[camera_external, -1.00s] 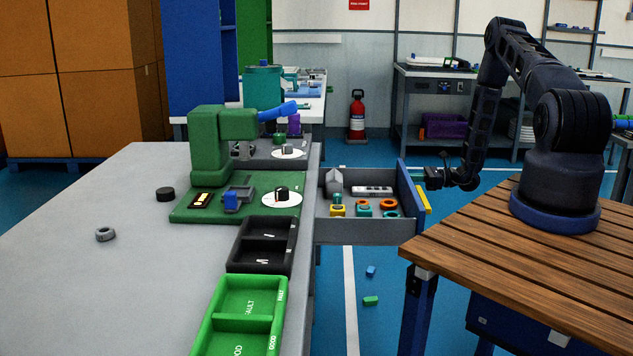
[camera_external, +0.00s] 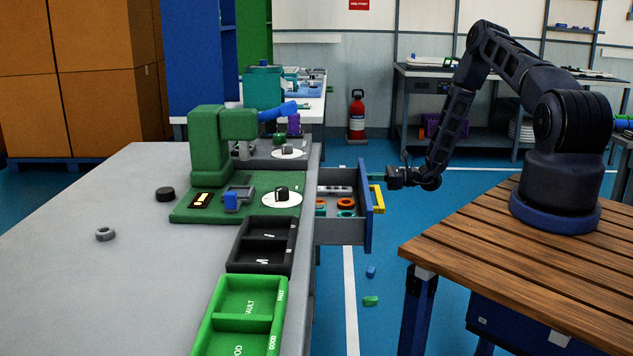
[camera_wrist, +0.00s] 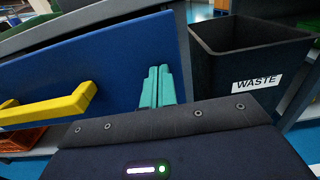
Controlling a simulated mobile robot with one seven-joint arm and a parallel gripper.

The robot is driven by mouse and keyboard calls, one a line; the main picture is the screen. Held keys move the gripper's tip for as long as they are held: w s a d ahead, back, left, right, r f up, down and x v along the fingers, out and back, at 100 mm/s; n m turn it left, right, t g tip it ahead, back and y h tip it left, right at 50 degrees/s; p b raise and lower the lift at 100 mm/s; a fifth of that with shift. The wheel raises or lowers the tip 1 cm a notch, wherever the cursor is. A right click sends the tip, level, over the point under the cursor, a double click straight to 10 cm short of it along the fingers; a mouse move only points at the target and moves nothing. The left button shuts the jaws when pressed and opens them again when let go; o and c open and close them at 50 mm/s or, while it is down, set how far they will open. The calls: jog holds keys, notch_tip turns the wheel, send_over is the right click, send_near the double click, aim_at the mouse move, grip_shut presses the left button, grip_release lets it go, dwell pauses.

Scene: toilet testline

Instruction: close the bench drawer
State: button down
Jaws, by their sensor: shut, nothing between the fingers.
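The bench drawer (camera_external: 340,231) sticks out partway from the right side of the grey bench (camera_external: 110,260). Orange and teal parts (camera_external: 346,204) lie inside it. Its blue front (camera_external: 367,225) carries a yellow handle (camera_external: 377,197), which also shows at the left of the wrist view (camera_wrist: 50,108). My gripper (camera_external: 379,175) is at the far end of the drawer front, on its outer side. In the wrist view its teal fingers (camera_wrist: 157,86) are together and empty, with the tips against or very near the blue panel, to the right of the handle. Exact contact is hard to tell.
A dark waste bin (camera_wrist: 245,50) stands to the right in the wrist view. A wooden slatted table (camera_external: 530,240) stands under my arm's base. Small blue and green pieces (camera_external: 370,300) lie on the floor below the drawer.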

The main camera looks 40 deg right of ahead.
aim_at(326, 176)
jog(key=x, duration=1.5)
jog(key=shift+w+a, duration=0.3)
jog(key=shift+a, duration=0.1)
